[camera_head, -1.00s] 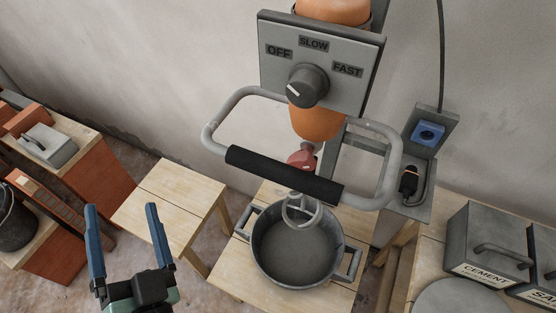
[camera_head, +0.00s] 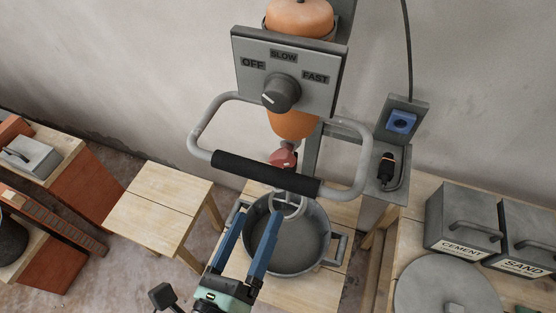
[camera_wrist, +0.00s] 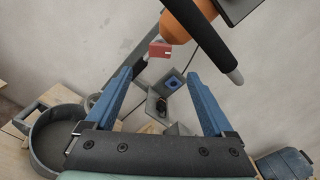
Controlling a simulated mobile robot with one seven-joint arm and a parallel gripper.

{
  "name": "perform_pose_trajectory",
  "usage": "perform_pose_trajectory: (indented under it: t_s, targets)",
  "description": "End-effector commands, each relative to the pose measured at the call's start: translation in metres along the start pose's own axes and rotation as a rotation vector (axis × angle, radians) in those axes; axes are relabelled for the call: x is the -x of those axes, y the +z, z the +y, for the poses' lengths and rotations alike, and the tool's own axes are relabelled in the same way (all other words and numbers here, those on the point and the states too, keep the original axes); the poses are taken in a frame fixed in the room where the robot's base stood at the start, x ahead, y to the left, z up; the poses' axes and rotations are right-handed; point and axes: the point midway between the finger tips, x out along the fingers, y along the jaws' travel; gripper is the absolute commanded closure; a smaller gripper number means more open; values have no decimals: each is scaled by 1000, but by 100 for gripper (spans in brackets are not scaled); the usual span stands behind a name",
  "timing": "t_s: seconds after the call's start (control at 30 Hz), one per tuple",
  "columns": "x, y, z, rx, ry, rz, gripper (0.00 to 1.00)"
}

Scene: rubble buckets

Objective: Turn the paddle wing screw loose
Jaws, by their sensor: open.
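The red piece (camera_head: 282,158) on the shaft under the orange mixer body (camera_head: 294,124) appears to be the paddle wing screw. It also shows as a red block in the wrist view (camera_wrist: 160,50), ahead of the fingertips. The grey paddle (camera_head: 288,206) hangs below it into the bucket (camera_head: 289,255). My gripper (camera_head: 260,204) is open and empty. Its blue fingers point up from in front of the bucket, below the black handle grip. In the wrist view my gripper (camera_wrist: 158,76) has a wide gap, with the red block beyond it and not between the fingers.
The mixer's handle frame (camera_head: 350,130) with its black grip (camera_head: 265,174) spans the front. The dial (camera_head: 281,94) points toward OFF. A plug (camera_head: 387,166) sits below the blue socket (camera_head: 401,121). Cement (camera_head: 464,220) and sand boxes stand right; a bare stool (camera_head: 160,207) stands left.

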Motion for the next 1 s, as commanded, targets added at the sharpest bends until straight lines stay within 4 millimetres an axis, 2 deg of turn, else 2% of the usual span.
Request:
perform_pose_trajectory:
  t_s: [0.4, 0.6, 0.77, 1.0]
  targets:
    - [-81, 5, -3, 2, -3, -5, 12]
    - [-110, 4, -1, 2, -1, -5, 12]
    - [-121, 3, 0, 2, 0, -5, 12]
    - [-123, 2, 0, 2, 1, -5, 12]
